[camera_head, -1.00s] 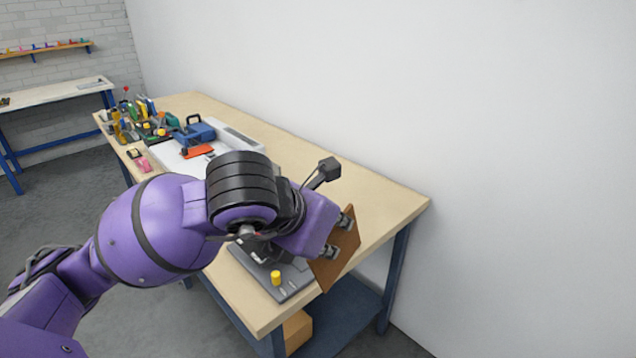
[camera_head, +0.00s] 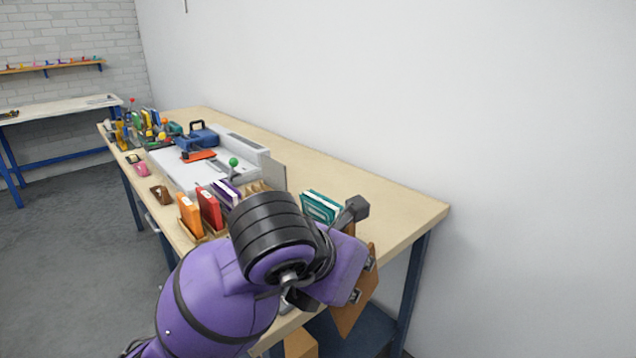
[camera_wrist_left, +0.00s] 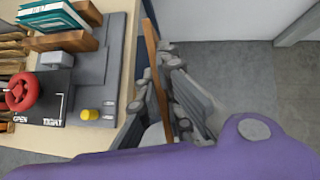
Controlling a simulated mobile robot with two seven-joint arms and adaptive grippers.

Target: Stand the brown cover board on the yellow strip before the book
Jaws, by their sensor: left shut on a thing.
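The brown cover board (camera_head: 357,305) is in my left gripper (camera_head: 362,281), beyond the bench's near right end in the head view. In the left wrist view the board (camera_wrist_left: 153,72) shows nearly edge-on, between the fingers of my left gripper (camera_wrist_left: 160,82), over the floor beside the bench. A teal book (camera_head: 321,206) stands on the bench behind my arm; in the left wrist view this book (camera_wrist_left: 50,18) is at the top left, by wooden blocks on a grey fixture (camera_wrist_left: 92,70). I cannot make out the yellow strip. My right gripper is not in view.
A red handwheel (camera_wrist_left: 22,91) marked OPEN and TIGHT and a yellow knob (camera_wrist_left: 90,114) are at the fixture. Orange (camera_head: 190,215) and red (camera_head: 209,208) books stand left of my arm. The bench top (camera_head: 400,205) is bare toward the wall.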

